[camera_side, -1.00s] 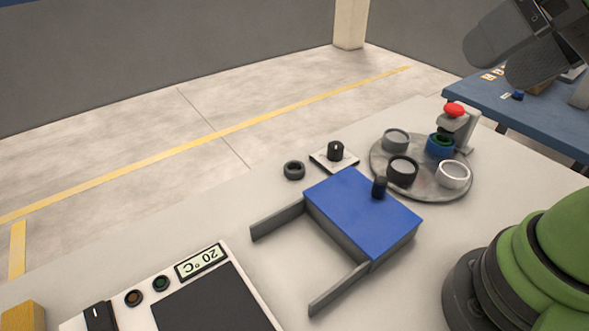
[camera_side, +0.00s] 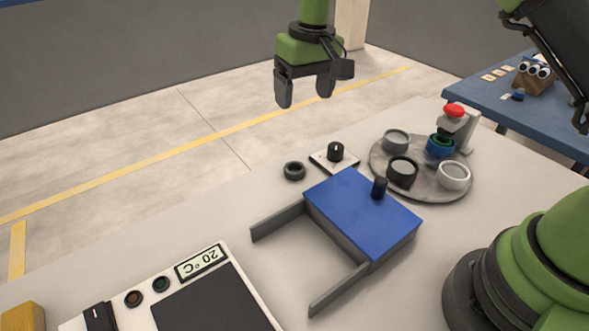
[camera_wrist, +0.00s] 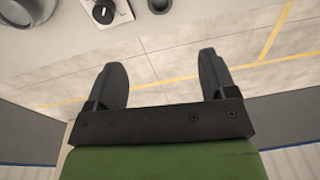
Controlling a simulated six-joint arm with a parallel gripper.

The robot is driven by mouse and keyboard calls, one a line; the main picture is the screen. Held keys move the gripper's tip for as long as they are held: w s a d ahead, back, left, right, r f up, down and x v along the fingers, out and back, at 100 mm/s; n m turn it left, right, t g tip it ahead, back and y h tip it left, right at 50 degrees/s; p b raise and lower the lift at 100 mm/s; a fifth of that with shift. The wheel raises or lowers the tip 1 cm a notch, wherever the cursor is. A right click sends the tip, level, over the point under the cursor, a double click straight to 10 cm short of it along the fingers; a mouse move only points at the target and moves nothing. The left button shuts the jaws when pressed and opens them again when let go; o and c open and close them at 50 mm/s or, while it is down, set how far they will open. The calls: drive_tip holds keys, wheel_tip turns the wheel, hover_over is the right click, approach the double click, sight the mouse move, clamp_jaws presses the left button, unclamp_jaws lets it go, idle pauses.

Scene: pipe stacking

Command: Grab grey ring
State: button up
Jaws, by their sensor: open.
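The grey ring (camera_side: 396,143) lies on the far left part of a round metal tray (camera_side: 414,186) in the side view. Also on the tray are a black ring (camera_side: 402,172), a white ring (camera_side: 454,176) and a blue ring with green inside (camera_side: 439,148). My gripper (camera_side: 305,94) hangs open and empty, fingers pointing down, well above the table's far edge and left of the tray. In the wrist view my open fingers (camera_wrist: 162,64) face the table edge and floor. A small dark ring (camera_wrist: 159,6) shows at the top edge there.
The small dark ring (camera_side: 294,170) lies on the table beside a white plate with a black knob (camera_side: 335,152). A blue block fixture (camera_side: 362,210) with two grey rails stands mid-table. A display panel (camera_side: 202,262) is front left.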

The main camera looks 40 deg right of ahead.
drive_tip(key=g, duration=0.1)
hover_over(294, 165)
drive_tip(key=s, duration=0.2)
drive_tip(key=shift+n+h, duration=0.3)
drive_tip(key=f, duration=1.1)
drive_tip(key=shift+w+a+f, duration=0.25)
drive_tip(key=shift+a+f, duration=0.1)
drive_tip(key=shift+w+f, duration=0.1)
drive_tip(key=shift+f, duration=2.95)
drive_tip(key=c, duration=1)
